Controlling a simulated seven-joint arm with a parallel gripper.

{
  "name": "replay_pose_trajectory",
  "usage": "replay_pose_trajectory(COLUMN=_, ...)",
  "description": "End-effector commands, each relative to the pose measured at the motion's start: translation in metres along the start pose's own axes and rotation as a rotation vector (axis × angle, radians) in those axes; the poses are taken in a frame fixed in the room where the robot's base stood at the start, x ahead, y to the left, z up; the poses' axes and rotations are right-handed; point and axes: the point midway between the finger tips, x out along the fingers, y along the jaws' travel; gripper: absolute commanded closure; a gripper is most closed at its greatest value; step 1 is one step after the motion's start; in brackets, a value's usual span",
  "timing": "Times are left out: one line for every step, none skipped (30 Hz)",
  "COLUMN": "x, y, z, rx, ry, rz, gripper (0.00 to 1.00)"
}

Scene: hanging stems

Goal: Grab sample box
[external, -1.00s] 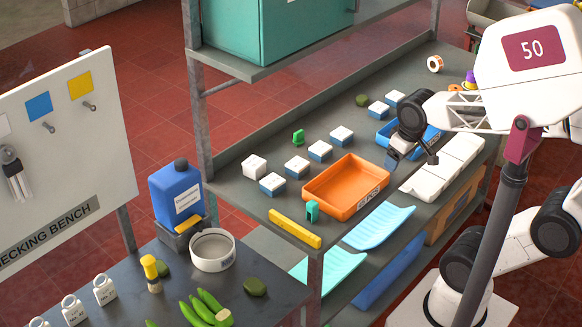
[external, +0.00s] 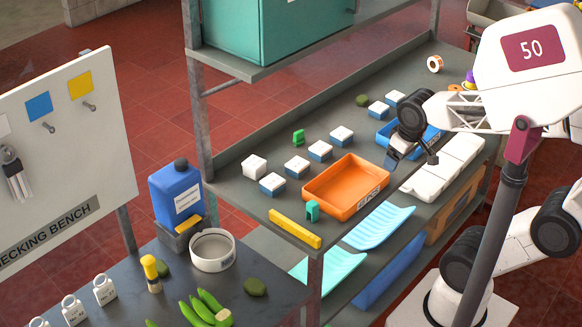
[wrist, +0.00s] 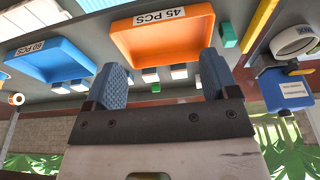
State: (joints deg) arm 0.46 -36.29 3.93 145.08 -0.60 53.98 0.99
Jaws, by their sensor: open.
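Several small sample boxes with white tops and blue lower parts stand on the grey shelf; one (external: 297,166) is left of the orange tray, another (external: 341,135) behind it. One box (external: 254,167) at the far left looks mostly white. In the wrist view, small boxes (wrist: 180,72) show beyond the orange tray, between my fingers. My gripper (external: 411,158) is above the shelf, right of the orange tray and by the blue tray, apart from the boxes. In the wrist view my gripper (wrist: 163,80) is open, with nothing between its two blue-grey fingers.
The orange tray (external: 318,201), marked 45 PCS, and a blue tray (wrist: 48,58) lie on the shelf (external: 232,184). A yellow bar (external: 294,229) and green clips (external: 298,137) lie nearby. A metal post (external: 196,100) and upper shelf with a teal box (external: 270,30) stand at the left.

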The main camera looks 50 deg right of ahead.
Motion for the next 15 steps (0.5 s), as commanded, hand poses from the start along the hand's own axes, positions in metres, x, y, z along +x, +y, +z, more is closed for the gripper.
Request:
replay_pose_trajectory(x=0.0, y=0.0, z=0.0, rx=0.0, ry=0.0, rz=0.0, gripper=0.12)
replay_pose_trajectory(x=0.0, y=0.0, z=0.0, rx=0.0, ry=0.0, rz=0.0, gripper=0.07)
replay_pose_trajectory(x=0.0, y=0.0, z=0.0, rx=0.0, ry=0.0, rz=0.0, gripper=0.06)
replay_pose_trajectory(x=0.0, y=0.0, z=0.0, rx=0.0, ry=0.0, rz=0.0, gripper=0.06)
replay_pose_trajectory(x=0.0, y=0.0, z=0.0, rx=0.0, ry=0.0, rz=0.0, gripper=0.06)
replay_pose_trajectory(x=0.0, y=0.0, z=0.0, rx=0.0, ry=0.0, rz=0.0, gripper=0.06)
replay_pose_trajectory(x=0.0, y=0.0, z=0.0, rx=0.0, ry=0.0, rz=0.0, gripper=0.06)
replay_pose_trajectory(x=0.0, y=0.0, z=0.0, rx=0.0, ry=0.0, rz=0.0, gripper=0.06)
replay_pose_trajectory(x=0.0, y=0.0, z=0.0, rx=0.0, ry=0.0, rz=0.0, gripper=0.06)
replay_pose_trajectory(x=0.0, y=-0.0001, z=-0.0001, rx=0.0, ry=0.0, rz=0.0, gripper=0.06)
replay_pose_trajectory(x=0.0, y=-0.0001, z=-0.0004, rx=0.001, ry=-0.001, rz=-0.001, gripper=0.06)
replay_pose_trajectory(x=0.0001, y=-0.0003, z=-0.0011, rx=0.003, ry=-0.003, rz=-0.002, gripper=0.06)
replay_pose_trajectory(x=0.0002, y=-0.0004, z=-0.0018, rx=0.005, ry=-0.004, rz=-0.003, gripper=0.06)
replay_pose_trajectory(x=0.0004, y=-0.0007, z=-0.0028, rx=0.009, ry=-0.007, rz=-0.005, gripper=0.06)
replay_pose_trajectory(x=0.0006, y=-0.0012, z=-0.0046, rx=0.015, ry=-0.011, rz=-0.009, gripper=0.06)
